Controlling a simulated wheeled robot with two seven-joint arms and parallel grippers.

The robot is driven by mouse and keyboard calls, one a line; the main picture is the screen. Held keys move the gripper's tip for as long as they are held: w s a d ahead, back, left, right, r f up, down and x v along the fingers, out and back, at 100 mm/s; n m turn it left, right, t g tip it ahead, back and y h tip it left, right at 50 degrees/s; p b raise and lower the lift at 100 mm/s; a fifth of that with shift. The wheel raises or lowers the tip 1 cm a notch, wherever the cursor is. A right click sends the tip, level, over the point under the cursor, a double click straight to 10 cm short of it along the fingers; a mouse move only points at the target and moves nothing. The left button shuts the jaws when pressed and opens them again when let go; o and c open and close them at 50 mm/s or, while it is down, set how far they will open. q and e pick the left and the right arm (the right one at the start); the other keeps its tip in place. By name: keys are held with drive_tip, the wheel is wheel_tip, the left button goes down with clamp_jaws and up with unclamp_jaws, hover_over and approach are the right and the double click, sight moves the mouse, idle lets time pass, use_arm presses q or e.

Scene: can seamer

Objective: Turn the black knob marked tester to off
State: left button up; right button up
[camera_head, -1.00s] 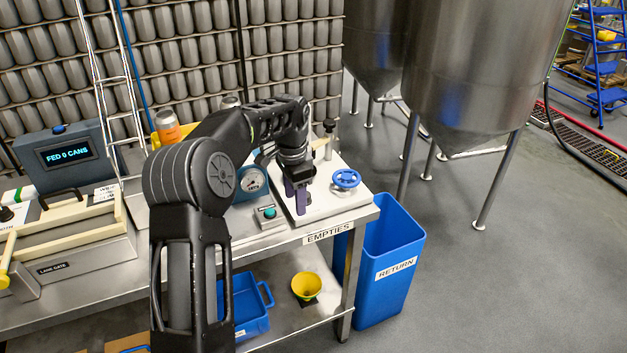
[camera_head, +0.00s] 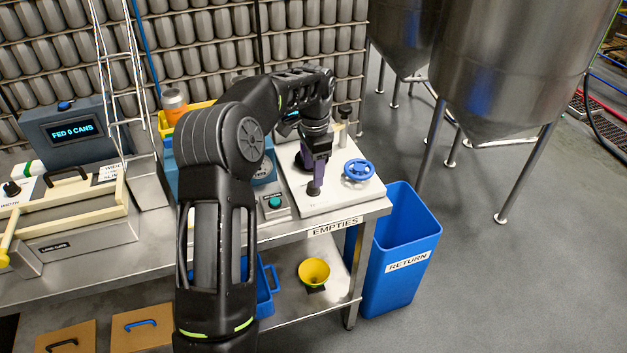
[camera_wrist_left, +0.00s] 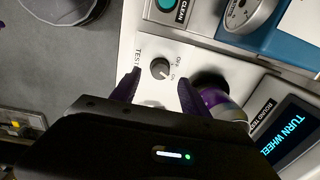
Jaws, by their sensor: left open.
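The small dark tester knob (camera_wrist_left: 160,68) sits on a white panel beside OFF and ON marks and a partly hidden label starting "TEST". Its pale pointer mark appears to face the ON side. In the head view the knob (camera_head: 313,188) shows just below my left gripper's fingertips. My left gripper (camera_wrist_left: 159,78) is open, with one purple finger on each side of the knob in the wrist view. Whether the fingers touch the knob cannot be told. In the head view the left gripper (camera_head: 316,172) points down over the white panel (camera_head: 335,196). My right gripper is not in view.
A blue handwheel (camera_head: 359,170) stands right of the knob. A green button (camera_head: 274,202) and a dial gauge (camera_wrist_left: 245,12) are nearby. A dark round part with a purple object (camera_wrist_left: 215,98) sits close to one finger. A blue return bin (camera_head: 408,250) stands beside the bench.

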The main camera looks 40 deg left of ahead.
sight(313, 188)
use_arm(q)
wheel_tip(313, 188, down, 5)
drive_tip(key=shift+a+p, duration=0.1)
drive_tip(key=shift+p, duration=0.35)
drive_tip(key=shift+w, duration=0.1)
clamp_jaws()
idle(0.3)
